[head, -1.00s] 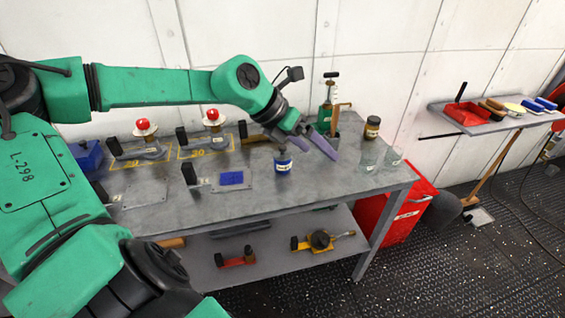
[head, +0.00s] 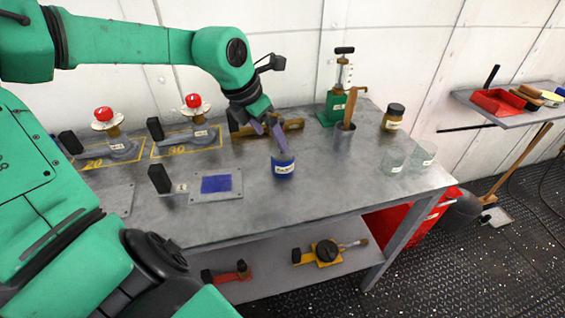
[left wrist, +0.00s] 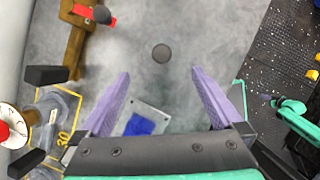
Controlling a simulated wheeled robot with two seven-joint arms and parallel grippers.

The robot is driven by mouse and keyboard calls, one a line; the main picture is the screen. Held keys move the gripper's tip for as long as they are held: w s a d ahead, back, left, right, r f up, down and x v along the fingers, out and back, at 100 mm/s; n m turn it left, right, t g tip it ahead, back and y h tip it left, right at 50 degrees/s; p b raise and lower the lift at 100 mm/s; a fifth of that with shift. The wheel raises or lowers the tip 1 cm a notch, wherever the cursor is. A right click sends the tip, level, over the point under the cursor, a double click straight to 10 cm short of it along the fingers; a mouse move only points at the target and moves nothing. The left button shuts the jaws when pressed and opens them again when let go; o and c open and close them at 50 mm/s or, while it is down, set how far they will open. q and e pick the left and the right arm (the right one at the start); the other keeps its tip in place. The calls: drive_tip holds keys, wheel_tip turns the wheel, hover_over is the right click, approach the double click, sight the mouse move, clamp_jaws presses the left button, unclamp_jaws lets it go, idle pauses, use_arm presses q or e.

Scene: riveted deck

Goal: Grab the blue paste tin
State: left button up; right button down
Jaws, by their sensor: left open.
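The blue paste tin (head: 283,166) stands upright on the grey bench, a pale label on its front. My left gripper (head: 268,139) is open and empty, its purple fingers just above and behind the tin in the head view. I cannot tell from there whether a finger touches it. In the left wrist view, a dark round top (left wrist: 161,53), which looks like the tin from above, lies ahead of the gap between the open fingers (left wrist: 160,85), not between them.
A blue pad on a plate (head: 216,184) lies left of the tin. A metal cup (head: 344,142), a brown jar (head: 394,117) and clear glasses (head: 393,159) stand right. The bench is clear in front of the tin.

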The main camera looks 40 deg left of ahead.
sight(280, 153)
use_arm(q)
drive_tip(key=p+x, duration=0.1)
drive_tip(key=x, duration=0.9)
drive_tip(key=shift+w+d, duration=0.1)
drive_tip(key=shift+d, duration=0.1)
drive_tip(key=c, duration=1.5)
drive_tip(key=shift+r, duration=0.15)
